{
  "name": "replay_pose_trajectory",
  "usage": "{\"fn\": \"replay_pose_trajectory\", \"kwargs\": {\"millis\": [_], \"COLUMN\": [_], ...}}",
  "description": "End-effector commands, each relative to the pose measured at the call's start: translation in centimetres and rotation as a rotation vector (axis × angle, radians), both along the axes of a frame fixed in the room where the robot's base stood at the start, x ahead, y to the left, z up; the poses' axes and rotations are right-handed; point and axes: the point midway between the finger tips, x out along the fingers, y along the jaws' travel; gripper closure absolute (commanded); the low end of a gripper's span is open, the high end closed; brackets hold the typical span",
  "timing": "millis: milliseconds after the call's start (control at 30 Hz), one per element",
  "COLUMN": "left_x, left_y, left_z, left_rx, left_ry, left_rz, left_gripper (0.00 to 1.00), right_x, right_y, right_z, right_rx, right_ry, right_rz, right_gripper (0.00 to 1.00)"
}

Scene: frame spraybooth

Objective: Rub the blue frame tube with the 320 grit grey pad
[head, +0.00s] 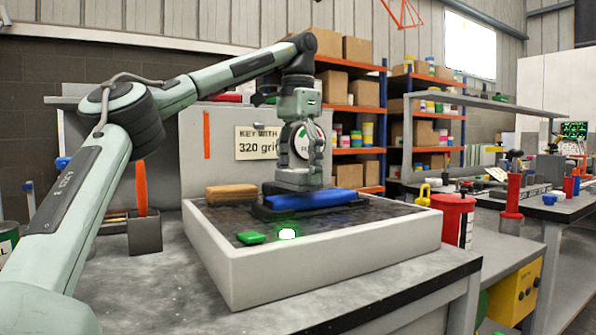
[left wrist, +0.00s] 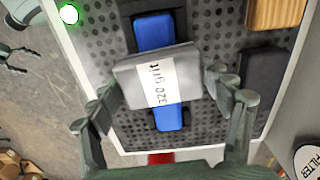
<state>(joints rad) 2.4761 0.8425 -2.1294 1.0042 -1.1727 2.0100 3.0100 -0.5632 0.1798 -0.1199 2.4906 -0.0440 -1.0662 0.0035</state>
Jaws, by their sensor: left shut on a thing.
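The blue frame tube (head: 312,200) lies in a dark holder on the perforated bed of the pale tray. In the left wrist view the tube (left wrist: 153,33) shows on both sides of the grey pad (left wrist: 130,82), whose white label reads "320 grit". My left gripper (head: 300,176) points down over the tube and is shut on the pad by its two side edges. The pad (head: 298,186) lies flat across the tube and looks in contact with it; the exact contact is hidden beneath it. My right gripper is not in view.
The pale tray (head: 330,262) also holds a tan block (head: 231,193), a green block (head: 251,238) and a lit green lamp (head: 287,233). A dark pad (left wrist: 262,72) lies beside the tube. A red container (head: 452,216) stands right of the tray. A sign (head: 257,142) reads "KEY WITH 320 grit".

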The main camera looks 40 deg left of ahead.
Motion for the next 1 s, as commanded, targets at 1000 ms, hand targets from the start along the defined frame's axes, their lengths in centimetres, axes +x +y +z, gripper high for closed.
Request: {"fn": "replay_pose_trajectory", "kwargs": {"millis": [1000], "left_x": [1.5], "left_y": [-0.4], "left_z": [-1.1], "left_rx": [0.0], "left_ry": [0.002], "left_rz": [-0.002], "left_gripper": [0.46], "right_x": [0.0], "right_y": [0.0], "right_z": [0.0], "right_rx": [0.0], "right_ry": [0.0], "right_rz": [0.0], "right_gripper": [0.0]}}
